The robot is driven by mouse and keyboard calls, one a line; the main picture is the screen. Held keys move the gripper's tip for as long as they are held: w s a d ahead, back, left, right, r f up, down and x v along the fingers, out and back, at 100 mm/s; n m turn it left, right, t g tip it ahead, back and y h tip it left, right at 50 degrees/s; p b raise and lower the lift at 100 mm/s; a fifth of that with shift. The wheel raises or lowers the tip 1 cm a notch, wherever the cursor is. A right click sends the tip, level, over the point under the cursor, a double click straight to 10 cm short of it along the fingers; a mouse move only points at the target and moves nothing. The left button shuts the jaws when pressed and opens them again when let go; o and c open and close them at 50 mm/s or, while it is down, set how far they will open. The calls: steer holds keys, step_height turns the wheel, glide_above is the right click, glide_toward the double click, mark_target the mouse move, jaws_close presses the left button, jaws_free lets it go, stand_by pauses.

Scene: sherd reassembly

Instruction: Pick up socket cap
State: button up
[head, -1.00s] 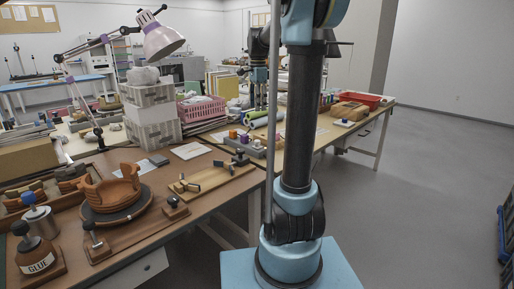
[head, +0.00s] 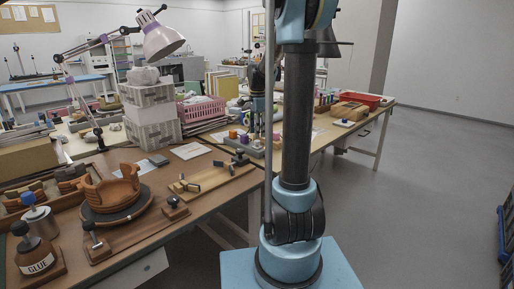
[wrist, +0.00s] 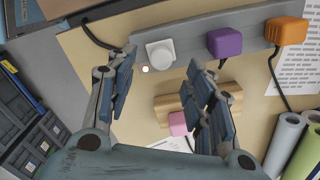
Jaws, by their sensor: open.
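The socket cap (wrist: 160,53) appears as a white piece with a round raised middle on a grey power strip (wrist: 192,46) in the wrist view. To its right on the strip are a purple plug (wrist: 224,42) and an orange plug (wrist: 285,30). My gripper (wrist: 162,60) is open and empty, with its fingertips on either side of the cap in the picture; the height gap cannot be told. In the head view the strip (head: 250,149) is on the far bench, and my gripper (head: 258,122) is over it, small and partly hidden. The cap is not discernible there.
A pink block (wrist: 178,124) lies against a wooden piece (wrist: 170,104) below the strip. Black cords run from the plugs. Rolled tubes (wrist: 283,140) and dark bins (wrist: 35,135) flank the area. A pink basket (head: 200,110) stands nearby in the head view.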

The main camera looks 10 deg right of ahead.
mark_target(257, 145)
steer(key=shift+w+a+f, duration=0.1)
steer(key=shift+f, duration=2.5)
steer(key=c, duration=1.1)
